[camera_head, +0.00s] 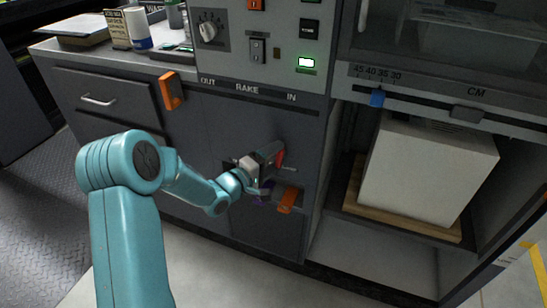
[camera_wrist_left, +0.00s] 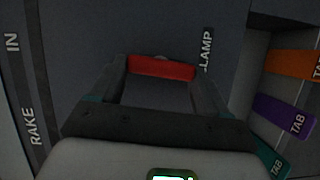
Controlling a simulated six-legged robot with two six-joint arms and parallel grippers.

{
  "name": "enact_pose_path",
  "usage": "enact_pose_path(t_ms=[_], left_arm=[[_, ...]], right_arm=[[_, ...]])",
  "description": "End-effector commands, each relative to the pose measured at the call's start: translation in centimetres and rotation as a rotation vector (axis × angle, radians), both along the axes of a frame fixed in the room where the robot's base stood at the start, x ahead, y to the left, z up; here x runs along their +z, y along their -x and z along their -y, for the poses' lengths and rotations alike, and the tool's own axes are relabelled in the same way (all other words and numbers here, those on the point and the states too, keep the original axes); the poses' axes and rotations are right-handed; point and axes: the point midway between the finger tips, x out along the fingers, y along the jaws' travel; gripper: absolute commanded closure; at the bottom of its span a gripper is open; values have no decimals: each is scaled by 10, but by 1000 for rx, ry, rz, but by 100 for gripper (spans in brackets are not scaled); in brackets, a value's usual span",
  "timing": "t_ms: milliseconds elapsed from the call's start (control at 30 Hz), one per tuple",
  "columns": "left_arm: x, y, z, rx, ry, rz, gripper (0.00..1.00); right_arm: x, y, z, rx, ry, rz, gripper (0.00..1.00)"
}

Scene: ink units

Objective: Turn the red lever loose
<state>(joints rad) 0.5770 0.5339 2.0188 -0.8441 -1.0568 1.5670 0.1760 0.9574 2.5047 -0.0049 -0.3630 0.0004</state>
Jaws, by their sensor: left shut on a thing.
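The red lever (camera_head: 280,158) is on the dark front panel of the machine, below the word IN, and is mostly hidden by my left gripper in the head view. In the left wrist view the red lever (camera_wrist_left: 161,67) lies crosswise between the two dark fingers, by the word CLAMP, whose first letter is partly covered. My left gripper (camera_head: 270,155) is shut on the red lever; its fingers also show in the left wrist view (camera_wrist_left: 161,75). My right gripper is in neither view.
An orange tab (camera_head: 288,200) sits just below my left gripper. An orange handle (camera_head: 171,90) stands out at the upper left. Orange, purple (camera_wrist_left: 283,115) and teal tabs line the right of the wrist view. A white block (camera_head: 425,170) stands in the open bay at the right.

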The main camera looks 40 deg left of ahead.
Motion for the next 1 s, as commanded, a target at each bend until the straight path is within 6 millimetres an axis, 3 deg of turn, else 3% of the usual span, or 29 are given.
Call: enact_pose_path(t_ms=[300,800,833,867,1000], left_arm=[[-2,0,-1,3,94,22,54],[-2,0,-1,4,109,25,54],[-2,0,-1,4,109,25,14],[-2,0,-1,4,108,26,4],[-2,0,-1,3,107,26,0]], right_arm=[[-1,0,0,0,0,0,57],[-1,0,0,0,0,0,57],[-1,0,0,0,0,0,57],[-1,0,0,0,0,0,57],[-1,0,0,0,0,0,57]])
